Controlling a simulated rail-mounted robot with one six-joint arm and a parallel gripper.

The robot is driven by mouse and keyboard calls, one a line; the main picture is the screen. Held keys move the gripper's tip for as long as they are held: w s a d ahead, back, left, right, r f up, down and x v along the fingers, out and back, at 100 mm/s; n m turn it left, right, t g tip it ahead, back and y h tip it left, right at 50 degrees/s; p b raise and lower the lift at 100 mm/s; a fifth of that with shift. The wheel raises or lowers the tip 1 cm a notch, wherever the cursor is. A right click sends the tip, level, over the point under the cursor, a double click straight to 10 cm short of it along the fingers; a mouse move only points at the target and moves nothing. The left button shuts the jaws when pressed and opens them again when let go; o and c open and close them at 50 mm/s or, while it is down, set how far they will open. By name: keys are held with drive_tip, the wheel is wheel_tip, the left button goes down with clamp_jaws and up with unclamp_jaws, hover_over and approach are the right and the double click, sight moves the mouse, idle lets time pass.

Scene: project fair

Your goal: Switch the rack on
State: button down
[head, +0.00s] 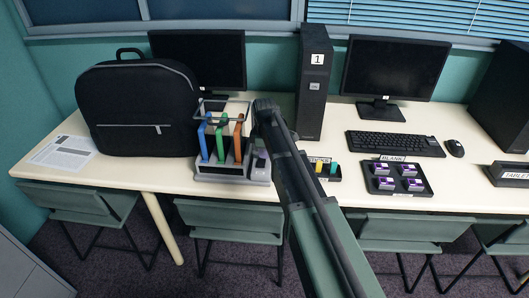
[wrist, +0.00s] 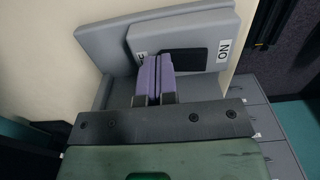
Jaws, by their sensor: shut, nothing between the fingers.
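The rack (head: 222,172) stands on the table right of the backpack, with blue, green and orange upright pieces in it. Its grey switch unit (head: 260,168) is at its right end. In the wrist view the switch housing (wrist: 190,30) has a dark switch slot (wrist: 188,60), with an upside-down "ON" label (wrist: 223,50) at the right and a mostly hidden label (wrist: 141,55) at the left. My gripper (wrist: 155,62) is shut and empty. Its purple fingers overlap the slot's left part; I cannot tell whether they touch. In the head view my arm hides the gripper's fingertips.
A black backpack (head: 135,108) stands left of the rack, and a monitor (head: 205,60) behind it. A black computer tower (head: 313,85) is right of it. A small tray with coloured pieces (head: 325,170) and a tray of purple pieces (head: 397,178) lie further right.

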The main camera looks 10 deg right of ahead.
drive_tip(key=shift+r, duration=0.35)
wheel_tip(320, 180, up, 14)
drive_tip(key=w+p, duration=0.2)
drive_tip(key=p, duration=1.2)
drive_tip(key=shift+d, duration=0.35)
drive_tip(key=shift+f, duration=0.1)
